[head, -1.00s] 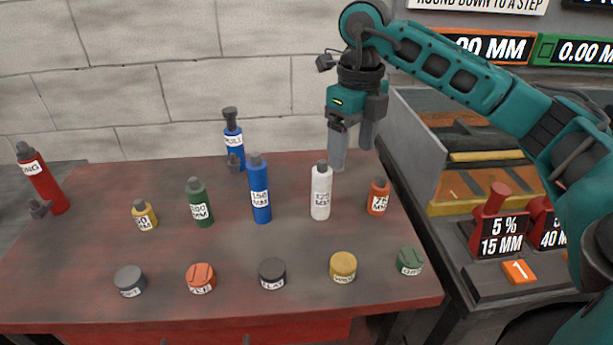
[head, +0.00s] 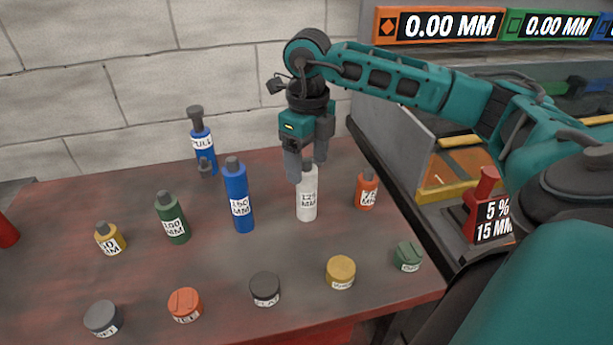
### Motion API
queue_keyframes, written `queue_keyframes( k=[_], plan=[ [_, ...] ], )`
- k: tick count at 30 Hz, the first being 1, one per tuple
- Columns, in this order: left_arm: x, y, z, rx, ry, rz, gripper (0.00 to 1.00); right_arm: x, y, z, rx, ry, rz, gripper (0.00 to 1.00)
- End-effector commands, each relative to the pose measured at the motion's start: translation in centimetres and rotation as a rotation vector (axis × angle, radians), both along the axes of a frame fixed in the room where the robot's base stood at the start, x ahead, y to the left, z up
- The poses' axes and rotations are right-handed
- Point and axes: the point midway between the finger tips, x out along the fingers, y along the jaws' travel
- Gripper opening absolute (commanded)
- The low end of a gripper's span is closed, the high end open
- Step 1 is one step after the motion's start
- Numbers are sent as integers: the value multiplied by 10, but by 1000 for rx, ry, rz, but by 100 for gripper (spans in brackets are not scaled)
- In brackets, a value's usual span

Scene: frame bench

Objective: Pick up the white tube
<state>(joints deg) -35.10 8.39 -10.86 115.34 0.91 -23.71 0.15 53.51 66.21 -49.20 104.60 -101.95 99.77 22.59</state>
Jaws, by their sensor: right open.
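The white tube (head: 307,201) stands upright on the red bench, with a grey cap and a label reading 125 MM. My right gripper (head: 306,172) is open, pointing down at the tube's top. Its fingers appear on either side of the cap, one finger partly covering the tube's upper left. I cannot tell whether they touch it. My left gripper is not in view.
A blue tube (head: 239,204) stands left of the white one, and a shorter orange tube (head: 366,193) stands right. Green (head: 172,220) and yellow (head: 111,240) tubes are farther left. Several round caps, including a yellow one (head: 341,270), line the front of the bench (head: 220,260).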

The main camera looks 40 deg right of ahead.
Motion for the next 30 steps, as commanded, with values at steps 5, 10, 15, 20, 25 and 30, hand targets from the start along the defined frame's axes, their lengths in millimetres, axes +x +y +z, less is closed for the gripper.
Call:
queue_keyframes(
  k=[5,10,15,20,25,30],
  plan=[
    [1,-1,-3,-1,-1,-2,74,-2,5,-28,0,4,1,73],
    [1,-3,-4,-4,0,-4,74,-2,5,-46,-1,3,1,73],
    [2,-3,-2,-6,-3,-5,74,-2,5,-49,1,0,1,73],
    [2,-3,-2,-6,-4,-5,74,-2,5,-48,0,1,1,68],
    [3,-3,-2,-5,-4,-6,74,-2,5,-48,0,1,1,51],
    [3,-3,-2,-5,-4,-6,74,-1,5,-48,0,1,1,35]
  ],
)
